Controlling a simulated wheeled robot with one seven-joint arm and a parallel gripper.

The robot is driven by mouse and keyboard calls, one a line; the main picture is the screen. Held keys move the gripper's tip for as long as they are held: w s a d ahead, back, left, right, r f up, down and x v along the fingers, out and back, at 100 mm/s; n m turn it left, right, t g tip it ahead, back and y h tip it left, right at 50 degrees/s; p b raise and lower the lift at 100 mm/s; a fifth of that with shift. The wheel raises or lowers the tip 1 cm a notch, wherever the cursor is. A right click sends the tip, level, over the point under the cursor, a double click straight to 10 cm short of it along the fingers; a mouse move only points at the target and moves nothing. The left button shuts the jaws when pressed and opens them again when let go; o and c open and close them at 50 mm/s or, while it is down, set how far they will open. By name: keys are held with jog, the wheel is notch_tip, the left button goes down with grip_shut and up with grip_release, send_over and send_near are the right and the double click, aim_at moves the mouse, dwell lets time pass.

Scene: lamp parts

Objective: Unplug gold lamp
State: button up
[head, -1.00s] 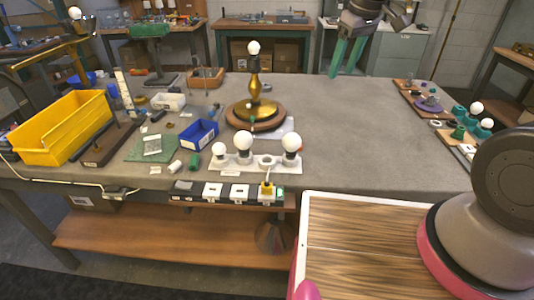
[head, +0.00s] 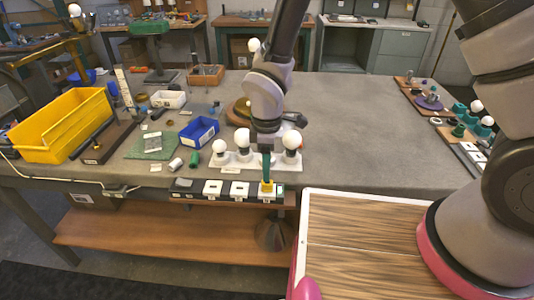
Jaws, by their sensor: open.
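The gold lamp (head: 238,114) stands on the table, mostly hidden behind my arm; its round base shows at the left and its white bulb (head: 254,45) shows above. A yellow plug (head: 267,187) sits in the rightmost white socket plate on the strip along the table's front edge. My gripper (head: 267,178) points down with its green fingers directly over the plug, at or very close to its top. The fingers overlap in this view, so the gap between them and any contact with the plug are hidden. The gripper is open.
A white bulb holder (head: 232,162) with several round bulbs stands just behind the strip. Empty white socket plates (head: 213,188) lie left of the plug. A blue bin (head: 199,131) and a yellow bin (head: 66,126) are at the left. The table's right middle is clear.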

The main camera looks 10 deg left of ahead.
notch_tip(320, 180, down, 6)
jog(key=shift+r, duration=0.1)
dwell(0.4)
grip_shut()
jog(key=c, duration=0.5)
grip_release()
jog(key=shift+c, duration=0.2)
grip_shut()
jog(key=shift+r, duration=0.7)
jog(key=shift+r, duration=2.4)
